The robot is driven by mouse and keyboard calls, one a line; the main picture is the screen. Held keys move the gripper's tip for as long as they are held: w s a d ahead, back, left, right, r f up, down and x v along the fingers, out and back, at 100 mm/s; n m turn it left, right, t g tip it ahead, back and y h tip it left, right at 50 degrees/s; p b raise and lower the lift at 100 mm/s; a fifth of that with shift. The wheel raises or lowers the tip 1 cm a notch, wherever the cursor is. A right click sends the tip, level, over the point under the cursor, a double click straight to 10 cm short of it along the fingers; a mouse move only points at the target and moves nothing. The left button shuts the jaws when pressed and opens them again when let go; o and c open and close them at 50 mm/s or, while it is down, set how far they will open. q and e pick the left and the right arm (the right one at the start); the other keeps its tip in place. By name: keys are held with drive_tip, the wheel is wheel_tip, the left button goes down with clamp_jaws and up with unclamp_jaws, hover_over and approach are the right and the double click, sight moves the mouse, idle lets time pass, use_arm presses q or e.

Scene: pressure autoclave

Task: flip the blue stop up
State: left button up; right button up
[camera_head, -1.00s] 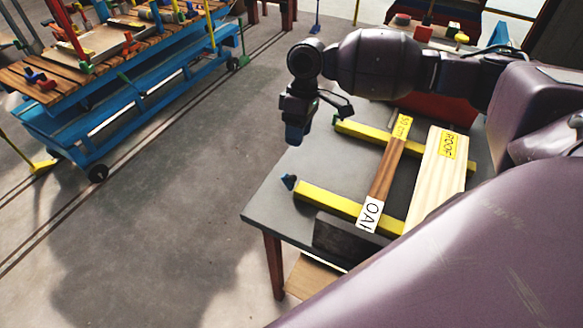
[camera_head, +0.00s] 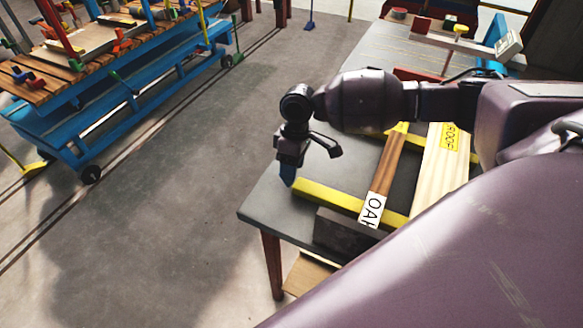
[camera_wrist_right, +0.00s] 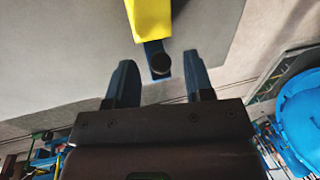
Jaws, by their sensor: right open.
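The blue stop (camera_wrist_right: 153,49) sits at the end of a yellow bar (camera_head: 335,197) near the table's left edge. In the right wrist view the bar's end (camera_wrist_right: 150,18) comes in from the top, and the stop has a dark round end. My right gripper (camera_head: 287,174) is at that end of the bar and hides the stop in the head view. In the wrist view its blue fingers (camera_wrist_right: 160,76) are open, one on each side of the stop, with gaps visible on both sides. My left gripper is not in view.
An oak strip (camera_head: 383,178) and a pale board (camera_head: 446,175) lie across the yellow bars on the grey table (camera_head: 262,208). A blue cart (camera_head: 130,112) stands at left; the floor between is clear.

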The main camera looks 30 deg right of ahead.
drive_tip(key=shift+f, duration=0.3)
drive_tip(key=c, duration=0.8)
drive_tip(key=shift+s+r+p, duration=0.1)
drive_tip(key=shift+s+p, duration=0.1)
drive_tip(key=shift+p, duration=0.1)
drive_tip(key=shift+c, duration=0.2)
drive_tip(key=shift+s+d+t+y+p, duration=0.1)
drive_tip(key=shift+s+t+y+p, duration=0.25)
drive_tip(key=shift+t+p, duration=0.35)
drive_tip(key=shift+s+d+t+y+p, duration=0.2)
drive_tip(key=shift+s+t+y+p, duration=0.2)
drive_tip(key=shift+t+p, duration=0.3)
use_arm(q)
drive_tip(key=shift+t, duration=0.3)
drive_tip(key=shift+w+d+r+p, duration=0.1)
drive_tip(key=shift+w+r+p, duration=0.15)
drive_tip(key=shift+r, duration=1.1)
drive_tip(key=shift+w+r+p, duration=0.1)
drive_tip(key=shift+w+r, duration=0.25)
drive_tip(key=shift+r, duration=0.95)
use_arm(e)
drive_tip(key=shift+s+d+f+n+t+y, duration=0.1)
drive_tip(key=shift+s+f+n+t+y, duration=0.1)
drive_tip(key=shift+f+n+t+y, duration=0.15)
drive_tip(key=o, duration=0.8)
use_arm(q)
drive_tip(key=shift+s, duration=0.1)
use_arm(e)
drive_tip(key=shift+o, duration=0.2)
